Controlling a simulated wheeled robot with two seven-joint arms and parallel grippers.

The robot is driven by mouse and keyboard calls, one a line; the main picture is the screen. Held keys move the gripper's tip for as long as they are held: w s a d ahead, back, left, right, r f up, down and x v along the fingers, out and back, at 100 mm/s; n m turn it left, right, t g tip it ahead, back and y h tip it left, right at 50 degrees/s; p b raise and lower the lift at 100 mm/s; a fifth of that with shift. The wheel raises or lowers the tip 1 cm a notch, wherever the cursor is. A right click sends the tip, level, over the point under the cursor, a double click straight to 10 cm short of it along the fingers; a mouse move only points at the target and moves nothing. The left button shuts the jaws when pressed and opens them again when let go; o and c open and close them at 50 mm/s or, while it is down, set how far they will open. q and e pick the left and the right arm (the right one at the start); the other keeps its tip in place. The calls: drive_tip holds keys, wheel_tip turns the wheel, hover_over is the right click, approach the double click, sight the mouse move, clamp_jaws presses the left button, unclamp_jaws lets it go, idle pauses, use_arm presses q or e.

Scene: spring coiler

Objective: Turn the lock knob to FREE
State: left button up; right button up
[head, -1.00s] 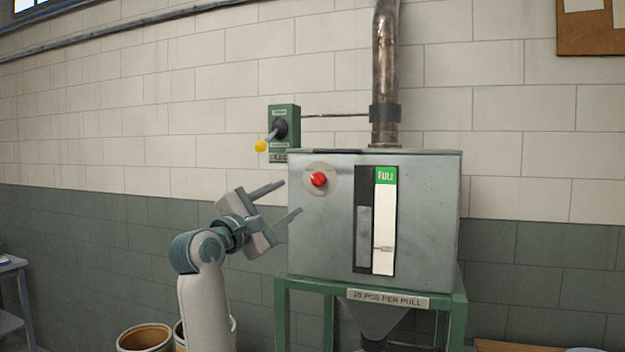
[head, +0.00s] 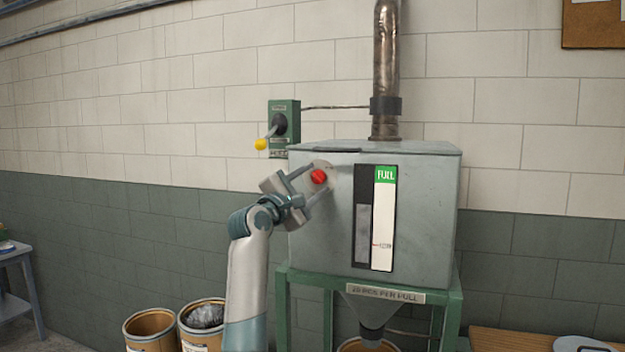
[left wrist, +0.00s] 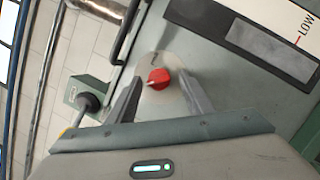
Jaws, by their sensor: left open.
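The red lock knob (head: 319,176) sits on a round pale plate on the front of the grey metal hopper box (head: 420,230), near its upper left. In the left wrist view the red knob (left wrist: 159,79) shows a white pointer mark on its left side; the plate's lettering is too small to read. My left gripper (head: 309,181) is open, its two fingers reaching to either side of the knob. In the left wrist view the left gripper (left wrist: 158,98) has the knob between its fingertips, with gaps on both sides, so it does not grip it. My right gripper is not in view.
A green lever box (head: 285,117) with a yellow-tipped handle (head: 261,144) is on the wall, just left of the hopper. A level gauge (head: 384,225) marked FULL is right of the knob. Bins (head: 150,330) stand below left.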

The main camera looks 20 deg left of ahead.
use_arm(q)
drive_tip(key=c, duration=1)
drive_tip(key=shift+m, duration=0.6)
drive_tip(key=m+g, duration=0.1)
drive_tip(key=m, duration=0.2)
drive_tip(key=shift+a+h, duration=0.15)
drive_tip(key=shift+h, duration=0.25)
drive_tip(key=m, duration=0.2)
drive_tip(key=m+g, duration=0.1)
drive_tip(key=m, duration=0.1)
drive_tip(key=shift+r+m+g+p, duration=0.2)
drive_tip(key=shift+m+g+p, duration=0.1)
drive_tip(key=shift+m, duration=0.1)
drive_tip(key=m+g+p, duration=0.1)
drive_tip(key=m, duration=0.4)
drive_tip(key=shift+r+y, duration=0.15)
drive_tip(key=shift+y, duration=0.15)
drive_tip(key=m+g+y+p, duration=0.1)
drive_tip(key=m, duration=0.2)
drive_tip(key=shift+m, duration=0.3)
